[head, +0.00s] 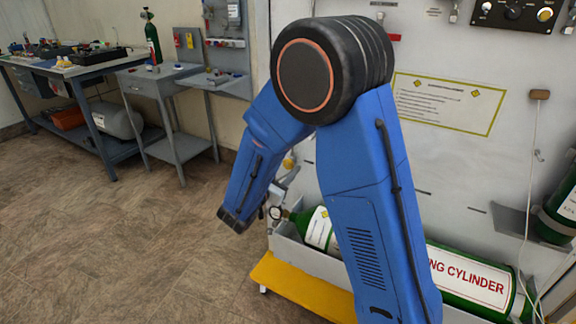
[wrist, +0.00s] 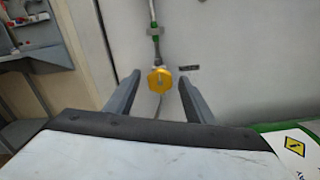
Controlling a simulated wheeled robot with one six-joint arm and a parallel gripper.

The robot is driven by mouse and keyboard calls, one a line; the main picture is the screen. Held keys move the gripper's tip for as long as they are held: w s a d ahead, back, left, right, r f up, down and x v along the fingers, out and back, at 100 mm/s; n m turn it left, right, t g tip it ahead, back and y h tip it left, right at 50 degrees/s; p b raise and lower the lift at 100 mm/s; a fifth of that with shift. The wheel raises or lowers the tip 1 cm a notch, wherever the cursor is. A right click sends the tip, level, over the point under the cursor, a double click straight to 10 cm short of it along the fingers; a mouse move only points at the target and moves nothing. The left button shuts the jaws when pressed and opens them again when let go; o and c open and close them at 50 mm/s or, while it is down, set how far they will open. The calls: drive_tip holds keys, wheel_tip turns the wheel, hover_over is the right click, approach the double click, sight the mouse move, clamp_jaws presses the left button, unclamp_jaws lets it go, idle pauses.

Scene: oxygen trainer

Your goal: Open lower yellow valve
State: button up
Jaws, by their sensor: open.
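The yellow valve (wrist: 159,80) is a round knob on a thin vertical pipe against the white panel. In the wrist view it shows between and beyond the two fingers of my gripper (wrist: 158,92). The fingers stand apart, one on each side of the knob in the picture. I cannot tell whether either finger touches it. In the head view a small yellow knob (head: 289,162) shows just right of my blue arm. My gripper shows only in part there, near the panel, and my arm hides much of the area.
A green cylinder (head: 470,278) lies in a grey tray (head: 305,257) below, with a yellow step (head: 300,287) in front. A green cylinder also shows at right in the wrist view. Tables (head: 90,67) stand at the back left. The floor at left is clear.

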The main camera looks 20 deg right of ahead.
drive_tip(key=shift+x, duration=0.9)
drive_tip(key=c, duration=1.1)
drive_tip(key=shift+o, duration=0.2)
drive_tip(key=shift+n, duration=2.4)
drive_tip(key=o, duration=1.1)
drive_tip(key=shift+c, duration=0.2)
